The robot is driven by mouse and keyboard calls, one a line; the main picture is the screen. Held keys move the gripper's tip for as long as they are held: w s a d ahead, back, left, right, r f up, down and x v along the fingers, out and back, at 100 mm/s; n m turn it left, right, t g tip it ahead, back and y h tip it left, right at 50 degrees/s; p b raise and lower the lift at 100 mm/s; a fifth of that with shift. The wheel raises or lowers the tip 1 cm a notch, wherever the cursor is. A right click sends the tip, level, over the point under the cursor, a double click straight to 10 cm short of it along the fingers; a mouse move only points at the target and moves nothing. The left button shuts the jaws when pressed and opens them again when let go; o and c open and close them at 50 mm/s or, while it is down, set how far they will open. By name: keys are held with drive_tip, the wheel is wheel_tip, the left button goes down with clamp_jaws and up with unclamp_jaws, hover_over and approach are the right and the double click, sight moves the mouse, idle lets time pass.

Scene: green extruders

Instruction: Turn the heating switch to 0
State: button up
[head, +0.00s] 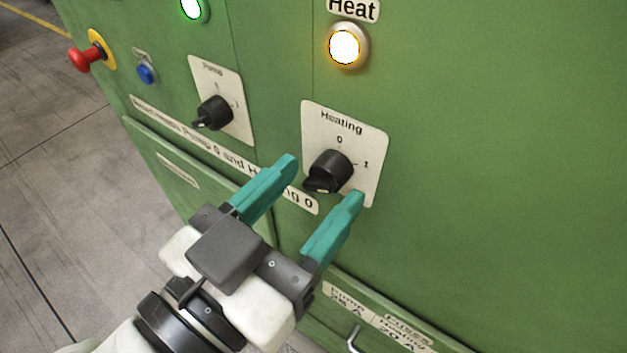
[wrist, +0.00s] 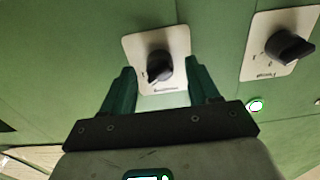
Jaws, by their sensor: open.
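The black heating switch knob (head: 331,170) sits on a pale plate labelled "Heating" (head: 370,185), with 0 marked above it and 1 to its right. The knob's grip end with a white mark faces lower left in the head view; I cannot tell for sure which position it is set to. My gripper (head: 322,180) is open, its teal fingers on either side of the knob, just short of it or beside it. In the wrist view the knob (wrist: 158,67) shows between and beyond the fingertips of my gripper (wrist: 160,82). No contact is visible.
The lit Heat lamp (head: 343,46) is above the plate. A similar Pump switch (head: 213,112) is to the left, also in the wrist view (wrist: 288,47). A blue button (head: 147,72) and red emergency button (head: 86,56) are further left. A metal handle (head: 354,340) protrudes below.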

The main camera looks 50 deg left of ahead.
drive_tip(key=shift+w+a, duration=0.15)
drive_tip(key=shift+w, duration=0.4)
drive_tip(key=c, duration=1)
